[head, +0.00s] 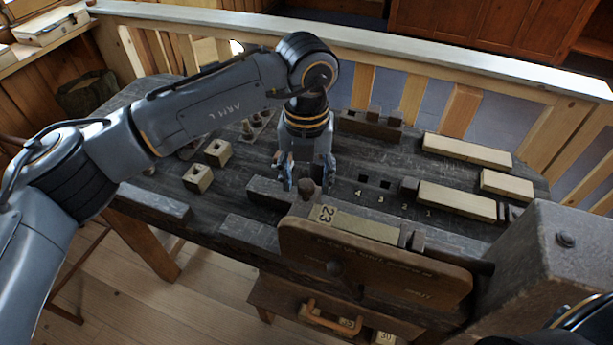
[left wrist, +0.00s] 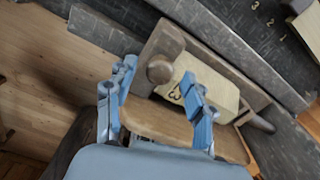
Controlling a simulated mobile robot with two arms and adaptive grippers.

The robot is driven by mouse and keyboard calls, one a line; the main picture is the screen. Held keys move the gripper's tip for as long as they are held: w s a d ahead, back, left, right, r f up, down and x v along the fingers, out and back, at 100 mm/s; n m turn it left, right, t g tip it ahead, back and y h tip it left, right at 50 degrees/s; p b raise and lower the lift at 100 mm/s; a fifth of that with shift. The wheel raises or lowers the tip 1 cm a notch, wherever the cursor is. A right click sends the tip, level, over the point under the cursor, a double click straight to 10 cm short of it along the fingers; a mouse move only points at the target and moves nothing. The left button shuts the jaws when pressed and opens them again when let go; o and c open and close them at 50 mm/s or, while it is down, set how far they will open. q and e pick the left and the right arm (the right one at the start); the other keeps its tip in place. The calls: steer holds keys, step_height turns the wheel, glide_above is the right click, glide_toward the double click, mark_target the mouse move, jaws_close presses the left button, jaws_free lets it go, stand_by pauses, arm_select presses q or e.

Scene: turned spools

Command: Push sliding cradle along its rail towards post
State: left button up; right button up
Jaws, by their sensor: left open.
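The sliding cradle (head: 375,262) is a brown wooden carrier with a rounded front board and a round knob (head: 306,186) at its left end. A pale block marked 23 (head: 350,222) lies in it. In the left wrist view the cradle (left wrist: 185,120) is below me and its knob (left wrist: 160,70) lies between my fingers. My left gripper (head: 308,184) is open, with one finger on each side of the knob; contact cannot be told. It also shows in the left wrist view (left wrist: 157,72). A thick grey block with a bolt (head: 545,260), perhaps the post, stands at the right. The right gripper is out of view.
The dark bench (head: 240,200) carries pale bars (head: 455,200), small holed blocks (head: 198,177) and numbered holes. A pale railing (head: 400,45) runs behind.

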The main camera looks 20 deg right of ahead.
arm_select(q)
step_height(320, 180, up, 12)
stand_by(0.4)
steer(key=shift+d+f, duration=0.1)
steer(key=shift+f, duration=0.05)
